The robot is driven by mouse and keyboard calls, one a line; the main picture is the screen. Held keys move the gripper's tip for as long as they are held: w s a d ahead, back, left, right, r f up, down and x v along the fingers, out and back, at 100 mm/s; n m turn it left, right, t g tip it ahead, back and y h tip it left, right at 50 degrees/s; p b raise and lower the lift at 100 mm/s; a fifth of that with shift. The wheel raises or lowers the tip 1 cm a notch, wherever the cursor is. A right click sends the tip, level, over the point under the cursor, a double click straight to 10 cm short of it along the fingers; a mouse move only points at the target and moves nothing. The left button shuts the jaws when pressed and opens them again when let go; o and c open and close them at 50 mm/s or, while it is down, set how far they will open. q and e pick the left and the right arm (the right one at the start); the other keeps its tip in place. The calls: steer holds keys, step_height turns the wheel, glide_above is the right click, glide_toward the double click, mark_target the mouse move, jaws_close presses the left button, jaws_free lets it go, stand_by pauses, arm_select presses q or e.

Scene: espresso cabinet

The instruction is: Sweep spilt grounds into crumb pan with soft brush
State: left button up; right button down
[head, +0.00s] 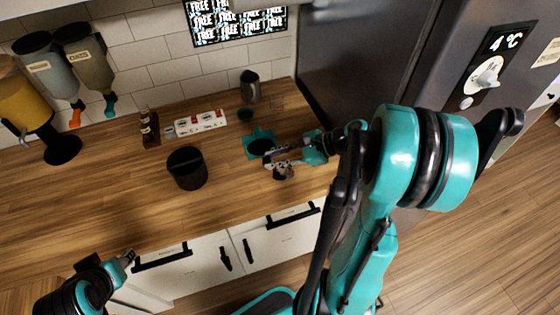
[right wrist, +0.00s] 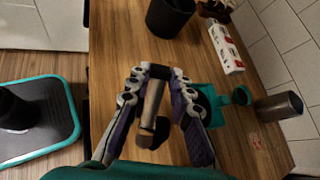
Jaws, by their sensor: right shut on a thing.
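The teal crumb pan (head: 251,138) lies on the wooden counter beside my right gripper; its dark middle is partly covered by the gripper. In the right wrist view the crumb pan (right wrist: 215,112) shows behind the right finger. My right gripper (head: 272,161) is low over the counter. In the right wrist view it (right wrist: 156,85) is shut on the brush (right wrist: 152,102), a brownish handle with a dark end between the fingers. I cannot make out the spilt grounds clearly. My left gripper (head: 129,258) is at the lower left, away from these things; its jaw opening is unclear.
A black bin (head: 187,170) stands left of the pan. Behind are a white and red power strip (head: 200,123), a small dark teal cup (head: 245,115) and a dark metal canister (head: 249,86). A fridge (head: 365,60) stands at the right. The counter's left front is clear.

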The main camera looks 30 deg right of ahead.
steer(key=shift+w+a, duration=1)
steer(key=shift+w, duration=6.1)
steer(key=shift+r+p, duration=2.1)
steer(key=shift+r, duration=0.75)
